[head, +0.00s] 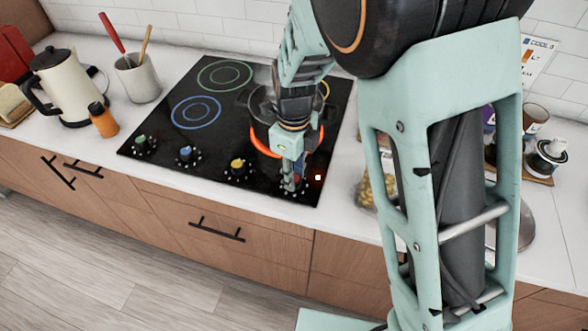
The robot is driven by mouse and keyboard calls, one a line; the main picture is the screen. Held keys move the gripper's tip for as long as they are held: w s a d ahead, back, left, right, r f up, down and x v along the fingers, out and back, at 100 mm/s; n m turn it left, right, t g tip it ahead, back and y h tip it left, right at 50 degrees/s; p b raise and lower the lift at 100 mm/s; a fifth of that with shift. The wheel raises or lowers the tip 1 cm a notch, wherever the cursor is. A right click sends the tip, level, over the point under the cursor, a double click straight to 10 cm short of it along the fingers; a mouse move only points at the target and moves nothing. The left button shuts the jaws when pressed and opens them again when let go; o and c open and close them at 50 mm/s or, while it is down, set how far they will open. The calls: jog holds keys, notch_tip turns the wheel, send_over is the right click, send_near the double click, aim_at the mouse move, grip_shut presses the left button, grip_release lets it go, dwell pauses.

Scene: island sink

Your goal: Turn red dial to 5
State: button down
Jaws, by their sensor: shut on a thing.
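The black cooktop (150,121) has a row of dials along its front edge. A green dial (141,142), a blue dial (186,154) and a yellow dial (238,165) stand left of my gripper. My gripper (292,186) points down at the front right of the cooktop, shut on the red dial, which it mostly hides. The dial's setting cannot be read. A red-orange ring glows on the burner (262,147) behind the gripper. A dark pot (262,104) is at that burner, partly hidden by my arm.
A cream kettle (62,85), an orange bottle (103,120) and a utensil crock (139,80) stand left of the cooktop. A jar (374,188) stands close to its right, partly behind my arm. Drawer handles (217,231) project from the wooden front.

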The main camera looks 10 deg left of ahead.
jog(key=shift+r+m+p, duration=0.1)
jog(key=shift+m+p, duration=0.2)
jog(key=shift+m, duration=0.3)
jog(key=c, duration=1.6)
grip_release()
notch_tip(320, 180, up, 12)
jog(key=shift+d, duration=0.1)
